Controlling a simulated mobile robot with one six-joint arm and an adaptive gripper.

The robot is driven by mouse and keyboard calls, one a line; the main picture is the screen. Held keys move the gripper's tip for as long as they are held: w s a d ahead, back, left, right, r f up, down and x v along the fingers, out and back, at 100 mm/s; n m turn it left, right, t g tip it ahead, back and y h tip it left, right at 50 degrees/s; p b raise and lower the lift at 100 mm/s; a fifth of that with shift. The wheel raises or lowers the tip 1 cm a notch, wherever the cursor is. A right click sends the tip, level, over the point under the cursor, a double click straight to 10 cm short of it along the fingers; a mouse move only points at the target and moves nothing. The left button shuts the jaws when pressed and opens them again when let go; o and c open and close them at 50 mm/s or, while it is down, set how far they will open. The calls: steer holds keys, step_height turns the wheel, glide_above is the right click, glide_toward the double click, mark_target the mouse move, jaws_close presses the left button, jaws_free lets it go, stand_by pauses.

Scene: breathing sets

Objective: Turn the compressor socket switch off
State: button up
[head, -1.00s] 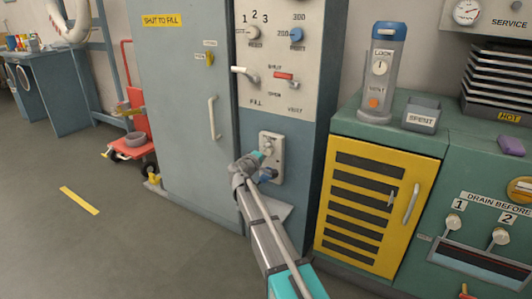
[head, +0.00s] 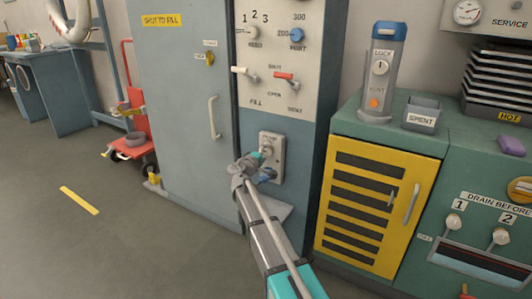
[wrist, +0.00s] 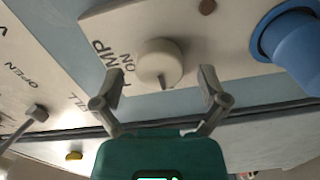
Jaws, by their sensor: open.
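The compressor socket (head: 278,170) is a pale plate low on the blue-grey cabinet front in the head view. Its switch (wrist: 160,62) is a round off-white knob with a small pointer, beside printed lettering that reads "ON" and part of "PUMP" in the wrist view. A blue plug (wrist: 292,42) sits in the socket to the right of the knob. My gripper (wrist: 162,80) is open, with one finger on each side of the knob's near edge. Whether either finger touches it I cannot tell. In the head view my gripper (head: 254,158) partly covers the socket.
Above the socket is a control panel (head: 270,100) with knobs and levers. A grey door with a handle (head: 214,118) is at left. A yellow slatted door (head: 330,225) is at right.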

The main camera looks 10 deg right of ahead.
steer(key=v, duration=1.1)
steer(key=shift+a, duration=0.2)
steer(key=shift+s, duration=0.1)
steer(key=s+d+f+m+g+y+p, duration=0.3)
steer(key=s+d+f+m+g+p, duration=0.3)
steer(key=s+d+g, duration=0.5)
steer(key=s+f+m+g+y+p, duration=0.3)
steer(key=s+y, duration=0.5)
steer(key=s, duration=1.1)
step_height(320, 180, up, 37)
steer(key=p, duration=3.8)
steer(key=shift+d+r+n, duration=0.15)
steer(key=shift+r+n, duration=0.1)
steer(key=shift+n, duration=0.15)
